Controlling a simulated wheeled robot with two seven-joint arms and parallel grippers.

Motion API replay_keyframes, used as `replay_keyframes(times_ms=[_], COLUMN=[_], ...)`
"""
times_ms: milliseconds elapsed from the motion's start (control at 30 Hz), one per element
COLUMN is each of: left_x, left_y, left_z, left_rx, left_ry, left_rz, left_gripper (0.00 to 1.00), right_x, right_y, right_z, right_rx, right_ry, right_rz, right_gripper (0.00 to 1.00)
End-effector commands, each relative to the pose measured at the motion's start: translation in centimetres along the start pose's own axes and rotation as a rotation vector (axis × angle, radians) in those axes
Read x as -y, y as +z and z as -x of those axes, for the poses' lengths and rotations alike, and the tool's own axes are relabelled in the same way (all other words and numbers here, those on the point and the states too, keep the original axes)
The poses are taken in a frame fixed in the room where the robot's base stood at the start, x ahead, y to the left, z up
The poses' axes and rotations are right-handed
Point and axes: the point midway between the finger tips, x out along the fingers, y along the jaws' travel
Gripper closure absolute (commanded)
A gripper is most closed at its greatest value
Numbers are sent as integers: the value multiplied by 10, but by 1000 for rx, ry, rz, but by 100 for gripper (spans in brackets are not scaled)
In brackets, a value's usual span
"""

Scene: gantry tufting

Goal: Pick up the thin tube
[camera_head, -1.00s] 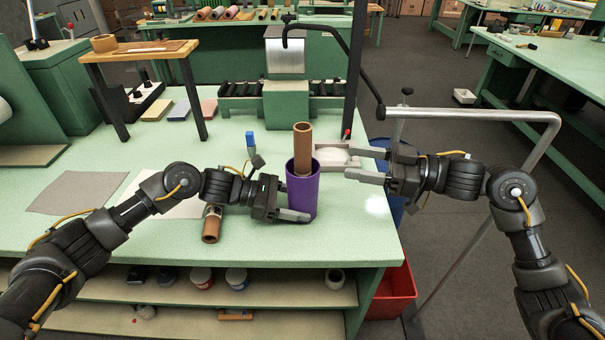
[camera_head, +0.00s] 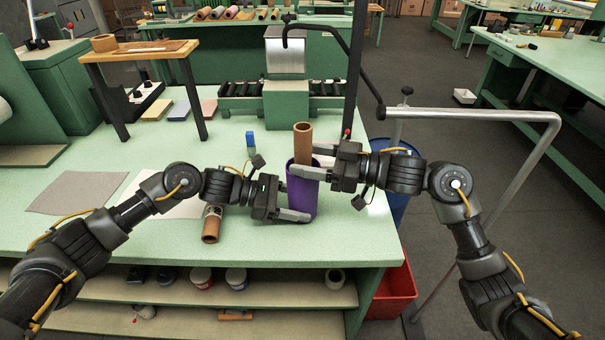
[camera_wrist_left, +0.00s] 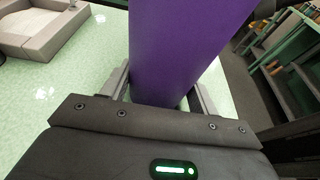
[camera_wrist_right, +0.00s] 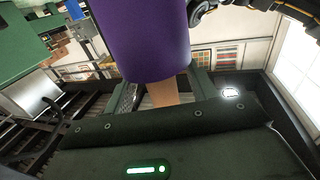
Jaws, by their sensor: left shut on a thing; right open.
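A thin brown tube (camera_head: 302,138) stands upright in a wider purple tube (camera_head: 300,200) on the green bench, its upper end above the rim. My left gripper (camera_head: 295,208) is shut on the lower part of the purple tube, which fills the space between its fingers in the left wrist view (camera_wrist_left: 180,55). My right gripper (camera_head: 314,162) is open near the purple rim, one finger in front. In the right wrist view the brown tube (camera_wrist_right: 163,92) shows between its fingers, beside the purple tube (camera_wrist_right: 145,35). Contact with the brown tube cannot be told.
A roller machine (camera_head: 286,98) is at the back. A metal rail (camera_head: 470,115), a blue bin (camera_head: 398,208) and a red bin (camera_head: 393,295) are at the right.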

Motion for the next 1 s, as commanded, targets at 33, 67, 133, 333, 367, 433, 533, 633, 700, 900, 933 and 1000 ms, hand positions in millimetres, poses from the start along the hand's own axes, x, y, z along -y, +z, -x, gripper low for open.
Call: replay_keyframes(times_ms=[33, 67, 133, 333, 367, 433, 533, 633, 700, 900, 933, 1000], left_x=[0, 0, 0, 0, 0, 0, 0, 0, 0, 0, 0, 0], left_y=[-1, -1, -1, -1, -1, -1, -1, -1, -1, -1, -1, -1], left_z=[0, 0, 0, 0, 0, 0, 0, 0, 0, 0, 0, 0], left_rx=[-2, -2, -2, -2, -2, -2, -2, -2, -2, -2, -2, -2], left_ry=[0, 0, 0, 0, 0, 0, 0, 0, 0, 0, 0, 0], left_rz=[1, 1, 1, 2, 1, 1, 1, 1, 1, 1, 1, 1], left_gripper=[53, 53, 53, 53, 53, 53, 53, 53, 53, 53, 53, 53], right_x=[0, 0, 0, 0, 0, 0, 0, 0, 0, 0, 0, 0], right_y=[-1, -1, 0, 0, 0, 0, 0, 0, 0, -1, -1, -3], right_z=[-6, -9, -13, -14, -14, -14, -14, -14, -14, -14, -14, -14], right_rx=[-1, -1, 0, 1, 1, 0, 0, 0, 0, 0, 0, -1], right_ry=[-1, -1, -1, 0, 0, 0, 0, 0, 0, 1, 1, 1], right_rz=[1, 1, 1, 2, 2, 2, 2, 2, 2, 2, 2, 3], right_gripper=[43, 43, 43, 43, 43, 51, 64, 77, 86, 92, 92, 92])
